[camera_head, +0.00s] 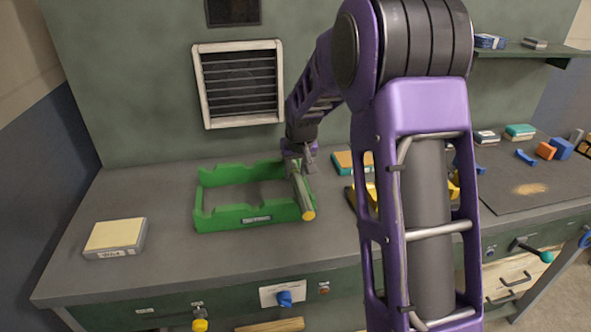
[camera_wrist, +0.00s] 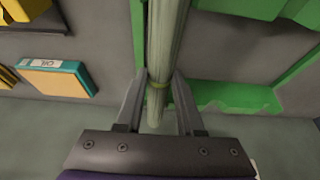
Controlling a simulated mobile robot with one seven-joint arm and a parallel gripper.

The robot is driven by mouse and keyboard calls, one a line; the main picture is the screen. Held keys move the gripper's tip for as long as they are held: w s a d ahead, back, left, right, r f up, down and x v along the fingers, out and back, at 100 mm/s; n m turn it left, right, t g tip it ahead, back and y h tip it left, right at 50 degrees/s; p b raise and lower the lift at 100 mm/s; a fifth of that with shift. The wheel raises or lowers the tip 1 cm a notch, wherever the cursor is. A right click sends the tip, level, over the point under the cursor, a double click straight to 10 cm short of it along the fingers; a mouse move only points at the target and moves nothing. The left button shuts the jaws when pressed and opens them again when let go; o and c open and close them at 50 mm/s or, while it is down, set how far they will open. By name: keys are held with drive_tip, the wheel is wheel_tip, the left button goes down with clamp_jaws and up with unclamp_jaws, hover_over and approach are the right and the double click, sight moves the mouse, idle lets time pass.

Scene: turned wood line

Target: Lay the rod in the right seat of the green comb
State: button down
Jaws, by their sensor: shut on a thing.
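The green comb (camera_head: 232,217) is an open frame with notched front and back walls, standing on the bench left of my arm. The rod (camera_head: 303,192) is a long grey-green bar with a yellow-orange near end. It lies front to back across the comb's right end, its near end reaching past the front wall. My gripper (camera_head: 299,160) is shut on the rod near its far end. In the wrist view the rod (camera_wrist: 168,45) runs between my gripper's fingers (camera_wrist: 160,100), with green comb parts (camera_wrist: 230,95) either side. I cannot tell whether the rod touches the right seat.
A cream-topped box (camera_head: 115,238) lies at the bench's left. A teal and orange box (camera_head: 345,162) and yellow pieces (camera_head: 371,194) lie right of the comb, partly behind my arm. A vent (camera_head: 239,84) is on the wall behind.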

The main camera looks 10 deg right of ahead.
drive_tip(key=shift+c, duration=2.2)
unclamp_jaws()
drive_tip(key=shift+r, duration=0.15)
